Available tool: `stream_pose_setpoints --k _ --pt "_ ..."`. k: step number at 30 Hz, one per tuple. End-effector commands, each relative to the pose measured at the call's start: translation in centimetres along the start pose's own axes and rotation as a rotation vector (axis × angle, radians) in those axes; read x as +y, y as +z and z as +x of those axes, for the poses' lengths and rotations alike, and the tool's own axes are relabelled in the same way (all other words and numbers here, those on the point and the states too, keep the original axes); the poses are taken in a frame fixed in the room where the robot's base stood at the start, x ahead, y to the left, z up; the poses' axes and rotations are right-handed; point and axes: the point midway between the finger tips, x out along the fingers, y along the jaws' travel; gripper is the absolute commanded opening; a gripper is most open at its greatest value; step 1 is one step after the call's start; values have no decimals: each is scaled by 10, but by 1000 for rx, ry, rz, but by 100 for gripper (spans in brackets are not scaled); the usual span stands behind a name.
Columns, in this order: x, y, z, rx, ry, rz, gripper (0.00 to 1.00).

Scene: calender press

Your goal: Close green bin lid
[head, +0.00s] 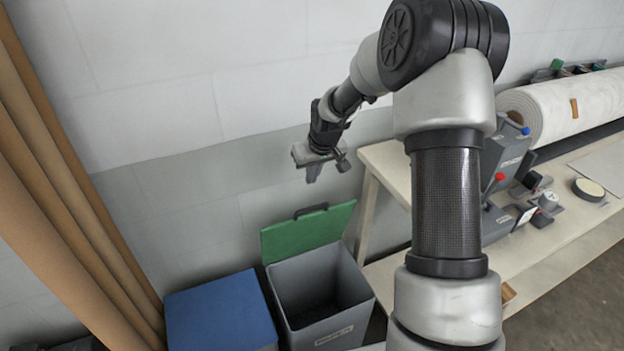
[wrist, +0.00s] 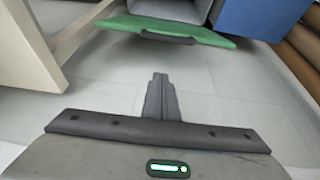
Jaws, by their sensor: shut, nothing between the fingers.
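The green lid (head: 306,233) stands raised at the back of a grey bin (head: 318,295), so the bin is open and its dark inside shows. A dark handle sits on the lid's upper edge. In the wrist view the lid (wrist: 190,33) shows near the top, with its dark handle (wrist: 168,37) facing my gripper. My gripper (head: 312,175) is above and behind the lid, apart from it, near the wall. In the wrist view my gripper's fingers (wrist: 160,80) are together, with nothing between them.
A blue-lidded bin (head: 220,311) stands left of the grey bin. Brown curtain-like panels (head: 75,190) hang at the left. A wooden bench (head: 385,165) with a white roll (head: 565,108) and a grey machine stands at the right. The wall is close behind the lid.

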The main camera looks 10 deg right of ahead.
Motion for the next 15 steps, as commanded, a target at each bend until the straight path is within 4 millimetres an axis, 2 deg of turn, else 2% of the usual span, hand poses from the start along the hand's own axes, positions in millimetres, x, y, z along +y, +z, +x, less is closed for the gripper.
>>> stream_pose_setpoints --k 3,11,15 --pt "-2 2 27 -4 -3 -1 0" --pt "-1 2 82 -4 -2 -1 0" --pt "0 21 72 -1 1 0 0"
